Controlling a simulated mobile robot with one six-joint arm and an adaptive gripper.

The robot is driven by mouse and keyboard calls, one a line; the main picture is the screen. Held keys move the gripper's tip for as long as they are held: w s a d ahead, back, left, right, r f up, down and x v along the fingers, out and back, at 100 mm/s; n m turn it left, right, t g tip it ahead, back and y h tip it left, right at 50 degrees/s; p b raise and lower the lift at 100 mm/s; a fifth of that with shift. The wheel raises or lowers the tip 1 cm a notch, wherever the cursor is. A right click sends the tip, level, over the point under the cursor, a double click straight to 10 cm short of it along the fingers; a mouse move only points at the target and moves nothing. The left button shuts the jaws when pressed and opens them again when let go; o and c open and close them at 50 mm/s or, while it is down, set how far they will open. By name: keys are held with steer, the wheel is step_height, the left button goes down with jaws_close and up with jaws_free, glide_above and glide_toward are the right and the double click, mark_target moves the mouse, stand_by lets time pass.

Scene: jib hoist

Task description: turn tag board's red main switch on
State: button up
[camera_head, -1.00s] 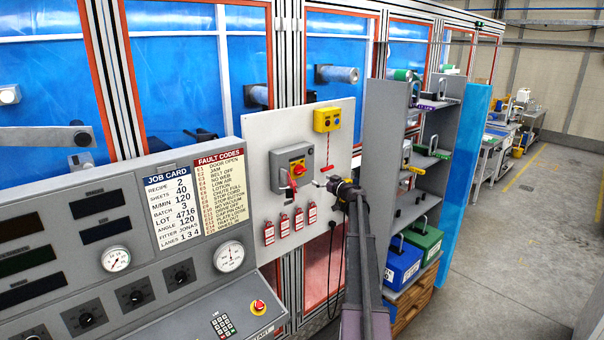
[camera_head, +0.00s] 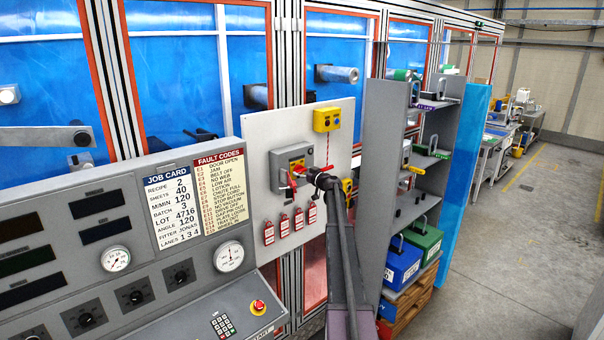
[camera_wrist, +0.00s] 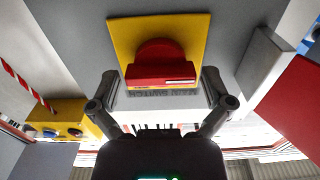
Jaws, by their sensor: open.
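The tag board (camera_head: 258,130) is a pale upright panel. Its grey switch box (camera_head: 279,158) carries the red main switch (camera_head: 299,169), partly hidden by my gripper in the head view. In the wrist view the red main switch (camera_wrist: 158,66) is a round knob with a bar handle on a yellow plate (camera_wrist: 122,38). A label reading upside down, apparently "MAIN SWITCH" (camera_wrist: 160,92), lies beside the handle. My gripper (camera_wrist: 161,88) is open and empty, its fingertips spread to either side, just short of the handle. I cannot tell whether they touch the box.
Several red tags (camera_head: 284,223) hang below the switch. A yellow button box (camera_head: 327,119) sits at the board's upper right; it also shows in the wrist view (camera_wrist: 62,120). A grey shelf unit (camera_head: 379,150) stands right of my arm. The control desk (camera_head: 190,265) is at left.

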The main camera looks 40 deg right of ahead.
steer(key=c, duration=0.9)
steer(key=shift+o, duration=0.2)
steer(key=shift+m, duration=0.5)
steer(key=m, duration=1.2)
steer(key=shift+m, duration=2.6)
